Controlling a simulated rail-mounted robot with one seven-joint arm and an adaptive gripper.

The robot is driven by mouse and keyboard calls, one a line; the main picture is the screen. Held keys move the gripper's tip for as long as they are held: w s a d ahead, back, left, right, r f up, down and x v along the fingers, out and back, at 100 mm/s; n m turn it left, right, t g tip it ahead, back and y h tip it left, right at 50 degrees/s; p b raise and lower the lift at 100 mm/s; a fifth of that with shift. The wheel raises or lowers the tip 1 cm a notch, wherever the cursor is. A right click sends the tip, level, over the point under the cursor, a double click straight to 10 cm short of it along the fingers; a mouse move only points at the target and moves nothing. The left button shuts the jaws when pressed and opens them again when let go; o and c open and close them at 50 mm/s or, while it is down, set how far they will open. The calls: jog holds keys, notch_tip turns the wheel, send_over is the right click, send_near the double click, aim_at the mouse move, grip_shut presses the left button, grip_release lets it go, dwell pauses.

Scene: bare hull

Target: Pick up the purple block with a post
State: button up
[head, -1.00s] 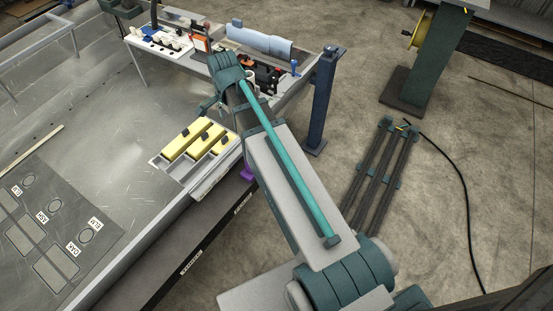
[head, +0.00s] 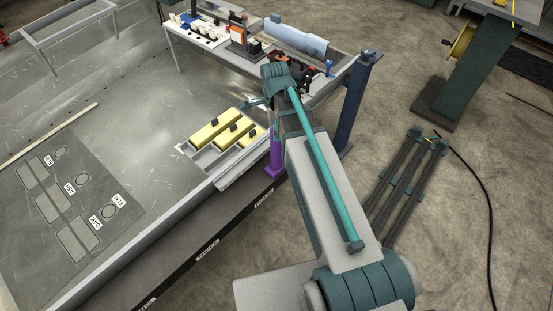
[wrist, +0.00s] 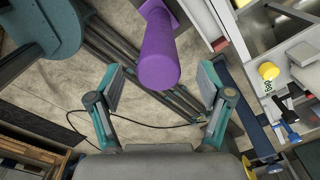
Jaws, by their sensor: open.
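The purple block with a post shows in the head view (head: 274,160) at the outer edge of the metal bench, partly hidden behind my arm. In the wrist view its round post (wrist: 159,55) points toward the camera, with its flat base (wrist: 165,9) at the top edge. My gripper (wrist: 161,84) is open and empty. The post's near end appears in the gap between the fingers, closer to the top of the picture; I cannot tell how deep it is between them. In the head view my arm mostly hides the gripper.
A grey tray (head: 203,158) with yellow blocks (head: 215,131) sits beside the purple block. A dark blue post (head: 355,100) stands right of my arm. A labelled panel (head: 120,232) lies on the bench at left. The bench middle is clear.

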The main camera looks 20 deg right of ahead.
jog(key=p, duration=0.1)
send_over(276, 152)
jog(key=w, duration=0.2)
jog(key=shift+f, duration=2.8)
jog(key=shift+w+d, duration=0.1)
jog(key=shift+d, duration=0.3)
jog(key=shift+c, duration=0.4)
jog(key=c, duration=1.2)
jog(key=shift+r, duration=0.2)
